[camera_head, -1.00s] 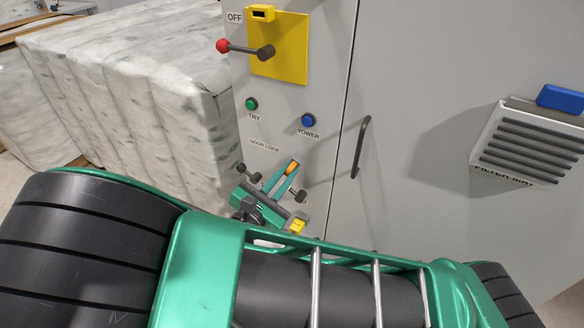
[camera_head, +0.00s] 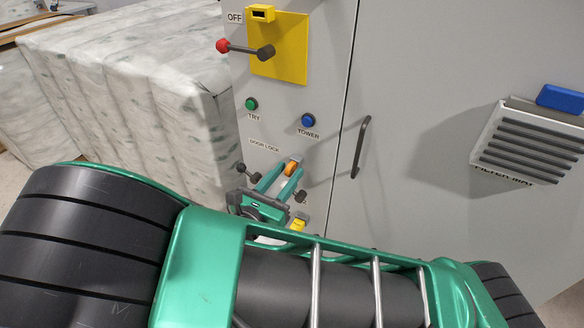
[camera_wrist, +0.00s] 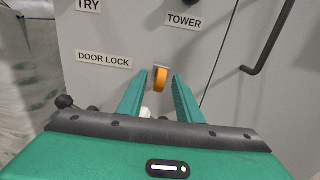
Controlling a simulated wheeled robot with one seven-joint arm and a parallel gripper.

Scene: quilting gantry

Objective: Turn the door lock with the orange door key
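The orange door key (camera_head: 291,168) stands out from the grey cabinet front, just below the "DOOR LOCK" label (camera_head: 264,145). In the wrist view the orange key (camera_wrist: 161,80) looks upright, with a small silver part at its top; the lock behind it is mostly hidden. My green gripper (camera_head: 288,171) is at the key. In the wrist view my gripper (camera_wrist: 160,77) is open, one fingertip on each side of the key, with a visible gap on both sides. I cannot tell how deep the key sits between the fingers.
Above are a green TRY button (camera_head: 251,104), a blue TOWER button (camera_head: 308,120) and a red-knobbed lever (camera_head: 245,49) on a yellow plate (camera_head: 292,60). A dark door handle (camera_head: 361,147) is to the right. A yellow part (camera_head: 297,224) shows below. Wrapped bales (camera_head: 130,90) stand left.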

